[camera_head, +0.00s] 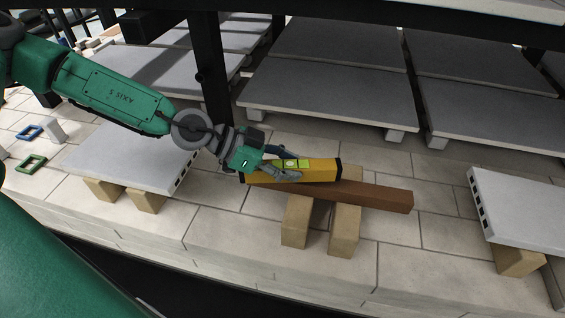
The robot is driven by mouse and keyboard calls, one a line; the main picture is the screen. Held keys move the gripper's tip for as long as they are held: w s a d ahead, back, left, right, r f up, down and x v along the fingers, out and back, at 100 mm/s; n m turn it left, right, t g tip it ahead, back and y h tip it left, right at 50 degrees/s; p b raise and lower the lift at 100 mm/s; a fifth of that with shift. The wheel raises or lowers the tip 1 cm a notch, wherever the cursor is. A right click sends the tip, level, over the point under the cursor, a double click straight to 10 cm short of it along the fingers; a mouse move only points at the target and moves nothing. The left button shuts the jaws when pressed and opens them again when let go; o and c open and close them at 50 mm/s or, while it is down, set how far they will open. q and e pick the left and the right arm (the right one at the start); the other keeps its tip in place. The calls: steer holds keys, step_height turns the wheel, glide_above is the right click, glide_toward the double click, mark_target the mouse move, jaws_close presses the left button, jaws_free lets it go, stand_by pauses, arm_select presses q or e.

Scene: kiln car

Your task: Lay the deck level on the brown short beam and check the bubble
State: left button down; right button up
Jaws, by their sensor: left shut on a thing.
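The yellow deck level (319,172) with black end caps shows in the head view, lying lengthwise along the brown short beam (378,196). Its green vial window (297,163) faces up; the bubble is too small to read. My left gripper (284,170) is shut on the left part of the level. I cannot tell whether the level touches the beam. The beam rests across two tan blocks (344,230), and its left end is partly hidden behind the level and gripper. My right gripper is not in view.
Grey slabs on tan supports stand at left (130,158) and right (525,205). A dark post (209,75) rises behind my left arm, and more slabs (330,95) lie at the back. Blue (30,132) and green (32,164) frames lie far left.

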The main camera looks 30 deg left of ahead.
mark_target(331, 168)
arm_select(q)
steer(key=w+d+r+m+g+p, duration=0.1)
steer(key=d+p, duration=0.1)
steer(key=w+d+r+m+h+p, duration=0.1)
steer(key=w+d+r+p, duration=0.1)
steer(key=p, duration=0.1)
steer(key=w+d+r+g+p, duration=0.1)
steer(key=d+p, duration=0.1)
steer(key=p, duration=0.1)
steer(key=shift+w+d+r+m+g, duration=0.2)
steer(key=shift+m+g, duration=0.1)
steer(key=shift+m, duration=0.1)
steer(key=shift+w+d+h, duration=0.1)
steer(key=shift+d+h, duration=0.15)
steer(key=shift+h, duration=0.05)
steer(key=shift+d+r, duration=0.1)
steer(key=shift+d, duration=0.2)
steer(key=shift+w, duration=0.1)
steer(key=shift+a, duration=0.1)
steer(key=shift+a+f, duration=0.1)
steer(key=shift+f, duration=0.3)
step_height(331, 168, down, 5)
steer(key=b, duration=0.4)
